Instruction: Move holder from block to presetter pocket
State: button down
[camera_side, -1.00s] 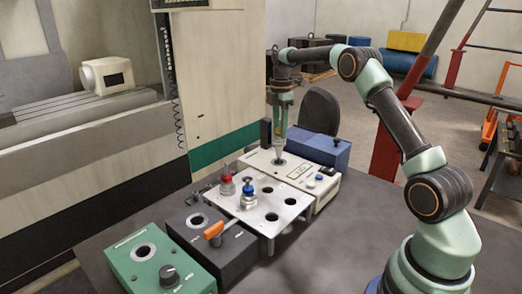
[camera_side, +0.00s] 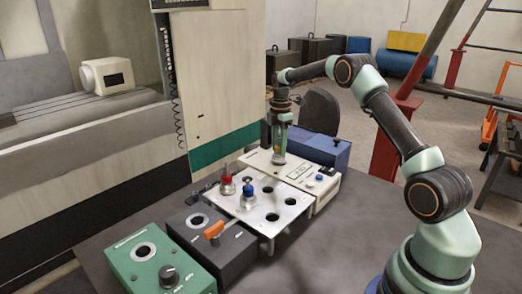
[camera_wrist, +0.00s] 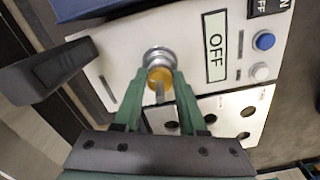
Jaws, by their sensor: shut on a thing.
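The holder has an orange-yellow ring (camera_wrist: 160,76) and a silver flange, and stands at the presetter's pocket in the wrist view. My gripper (camera_wrist: 158,88) is shut on it, one finger on each side. In the side view my gripper (camera_side: 279,152) points straight down over the white presetter (camera_side: 318,192), with the holder upright and low at its top face. The pocket is hidden under the holder, so I cannot tell whether it is fully seated. A dark block (camera_side: 232,252) with an orange lever stands front left, its round hole empty.
A silver rack plate (camera_side: 290,211) carries a red-topped holder (camera_side: 227,186) and a blue-topped holder (camera_side: 248,199) among empty holes. A green box (camera_side: 140,270) with a knob stands front left. A blue box (camera_side: 325,150) stands close behind the presetter.

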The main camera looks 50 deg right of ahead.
jog(key=shift+c, duration=1.9)
grip_release()
jog(key=shift+f, duration=0.1)
notch_tip(320, 180, up, 11)
jog(key=shift+r, duration=0.65)
